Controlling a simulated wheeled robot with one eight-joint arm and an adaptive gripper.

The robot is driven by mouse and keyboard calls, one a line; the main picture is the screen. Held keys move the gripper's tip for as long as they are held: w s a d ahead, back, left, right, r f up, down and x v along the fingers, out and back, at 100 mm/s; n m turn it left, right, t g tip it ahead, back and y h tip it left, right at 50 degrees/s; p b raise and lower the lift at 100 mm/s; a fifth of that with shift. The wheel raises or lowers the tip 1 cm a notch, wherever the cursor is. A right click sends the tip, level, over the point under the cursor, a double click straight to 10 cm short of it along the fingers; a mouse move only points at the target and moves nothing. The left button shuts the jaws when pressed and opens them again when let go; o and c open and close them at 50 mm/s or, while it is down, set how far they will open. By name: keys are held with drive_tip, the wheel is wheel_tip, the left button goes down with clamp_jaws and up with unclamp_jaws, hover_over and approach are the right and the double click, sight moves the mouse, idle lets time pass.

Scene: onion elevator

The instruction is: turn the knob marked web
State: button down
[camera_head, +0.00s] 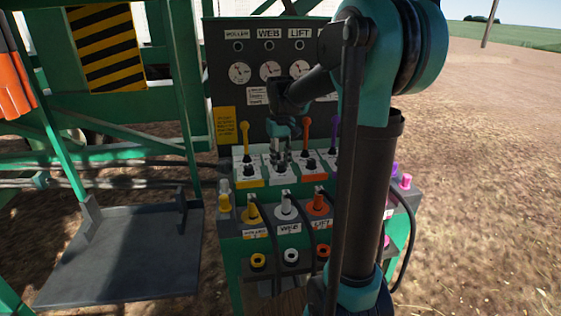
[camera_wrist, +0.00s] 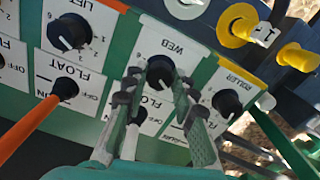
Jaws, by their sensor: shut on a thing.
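The black knob marked web (camera_wrist: 160,68) sits on a white plate in the wrist view, with the word WEB printed beside it. My gripper (camera_wrist: 158,80) reaches up to it, with one finger on each side, and is shut on the knob. In the head view my gripper (camera_head: 280,152) points down at the white web plate, the second from the left, and mostly hides the knob.
The lift knob (camera_wrist: 68,32) and the roller knob (camera_wrist: 228,102) flank the web knob closely. Upright levers stand behind the knobs, including a yellow one (camera_head: 245,135) and an orange one (camera_head: 306,132). Plugs and cables, such as the white plug (camera_head: 286,206), fill the front.

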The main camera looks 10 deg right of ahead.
sight(281, 163)
idle(0.4)
drive_tip(key=c, duration=1.2)
unclamp_jaws()
drive_tip(key=shift+r, duration=0.15)
wheel_tip(281, 163, up, 12)
drive_tip(key=shift+f, duration=0.1)
drive_tip(key=shift+s, duration=0.1)
